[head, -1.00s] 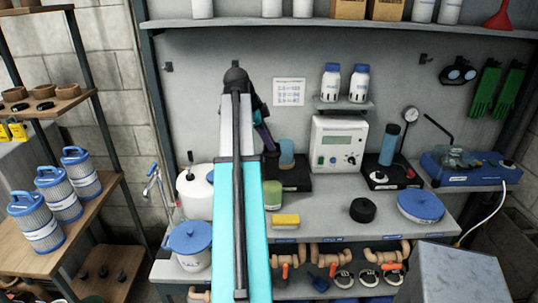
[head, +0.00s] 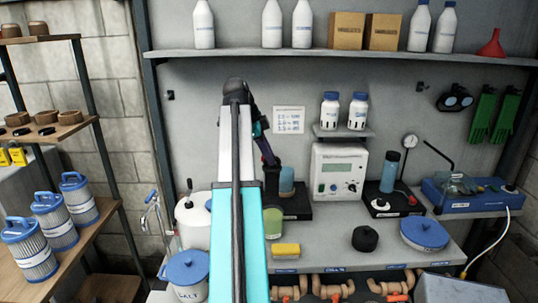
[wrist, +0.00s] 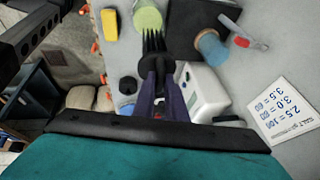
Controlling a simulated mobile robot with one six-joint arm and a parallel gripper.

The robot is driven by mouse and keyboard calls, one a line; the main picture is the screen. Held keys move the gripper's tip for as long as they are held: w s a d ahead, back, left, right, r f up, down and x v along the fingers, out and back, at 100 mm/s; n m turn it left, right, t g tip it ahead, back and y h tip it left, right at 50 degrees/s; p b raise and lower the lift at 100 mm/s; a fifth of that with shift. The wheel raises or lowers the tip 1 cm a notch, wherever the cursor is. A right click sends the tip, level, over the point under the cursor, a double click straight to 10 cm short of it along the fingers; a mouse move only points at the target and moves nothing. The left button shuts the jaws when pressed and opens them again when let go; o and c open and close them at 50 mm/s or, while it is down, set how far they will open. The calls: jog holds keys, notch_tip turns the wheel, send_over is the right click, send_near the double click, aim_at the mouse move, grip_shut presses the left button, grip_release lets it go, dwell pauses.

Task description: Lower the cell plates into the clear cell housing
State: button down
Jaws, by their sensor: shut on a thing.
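My gripper (wrist: 160,98) has purple fingers shut on the cell plates (wrist: 154,47), a black comb-like piece with thin prongs. In the wrist view they are above the bench, prongs towards the green cup. In the head view my gripper (head: 266,150) is partly hidden behind my arm, and the plates are hard to make out. A translucent blue cylinder (head: 287,180) stands on a black base just right of the gripper; it may be the clear cell housing. It also shows in the wrist view (wrist: 212,48). The plates are apart from it.
A green cup (head: 273,223) and yellow sponge (head: 286,250) stand in front of the black base (head: 298,208). A white control box (head: 338,172) stands close on the right, a white jug (head: 193,222) on the left. The bench front (head: 325,262) has some clear room.

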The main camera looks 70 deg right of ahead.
jog(key=c, duration=2.3)
grip_release()
grip_shut()
